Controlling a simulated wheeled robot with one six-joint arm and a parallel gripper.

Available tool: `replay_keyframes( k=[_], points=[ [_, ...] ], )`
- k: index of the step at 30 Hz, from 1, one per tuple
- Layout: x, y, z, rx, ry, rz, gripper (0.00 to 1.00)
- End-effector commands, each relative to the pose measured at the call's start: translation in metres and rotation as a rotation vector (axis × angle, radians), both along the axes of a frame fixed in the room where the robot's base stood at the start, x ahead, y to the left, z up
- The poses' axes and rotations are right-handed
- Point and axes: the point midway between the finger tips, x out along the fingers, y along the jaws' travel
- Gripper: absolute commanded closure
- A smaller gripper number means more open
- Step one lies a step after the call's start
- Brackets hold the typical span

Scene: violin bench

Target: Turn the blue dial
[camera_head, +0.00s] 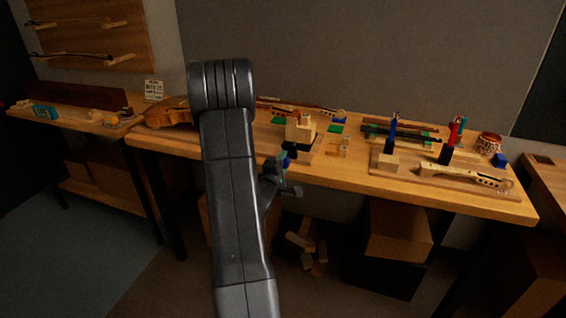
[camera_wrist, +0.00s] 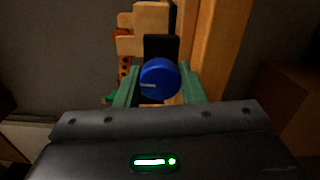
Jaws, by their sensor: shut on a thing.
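The blue dial (camera_wrist: 160,80) is a round knob with a pale mark on its face, pointing left in the wrist view. My gripper (camera_wrist: 160,88) has its two green fingers on either side of the dial and is shut on it. In the head view my gripper (camera_head: 288,162) is at the front edge of the workbench (camera_head: 340,176), and the dial is mostly hidden there behind my gripper. A black block (camera_wrist: 161,47) sits behind the dial, with light wooden blocks (camera_wrist: 152,17) above it.
A violin (camera_head: 168,112) lies on the bench to the left, partly behind my arm. Cardboard boxes (camera_head: 399,232) and wood offcuts (camera_head: 300,242) are under the bench.

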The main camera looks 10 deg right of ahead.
Motion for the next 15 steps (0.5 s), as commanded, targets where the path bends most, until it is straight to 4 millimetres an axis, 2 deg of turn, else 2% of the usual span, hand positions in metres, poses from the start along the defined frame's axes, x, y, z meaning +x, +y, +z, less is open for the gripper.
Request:
replay_keyframes(
  k=[15],
  points=[
    [0.0001, 0.0005, -0.0009, -0.031, 0.018, 0.002, 0.87]
  ],
)
